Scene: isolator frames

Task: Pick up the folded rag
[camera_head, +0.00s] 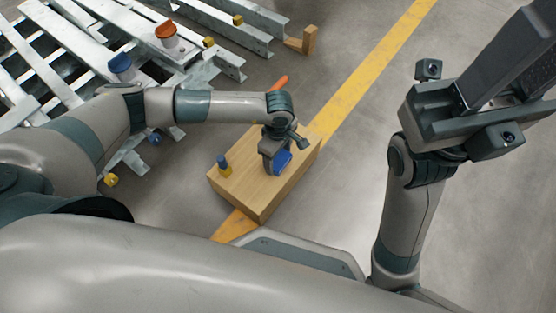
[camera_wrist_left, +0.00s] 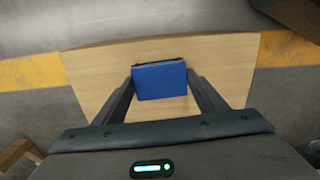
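The folded rag is a small blue block (camera_head: 284,161) on top of a light wooden box (camera_head: 238,187); my left gripper partly covers it in the head view. In the left wrist view the blue rag (camera_wrist_left: 160,81) lies between my left fingertips. My left gripper (camera_head: 275,165) points down over the box. Its two fingers (camera_wrist_left: 160,85) stand apart, one along each side of the rag; contact is not clear. My right gripper (camera_head: 505,65) is raised at the upper right, far from the box; its finger gap is not clear.
A metal rack (camera_head: 60,60) with blue and orange-topped items fills the upper left. An orange piece (camera_head: 279,83) shows beyond my left wrist. Floor with a yellow stripe (camera_head: 375,70) is clear to the right.

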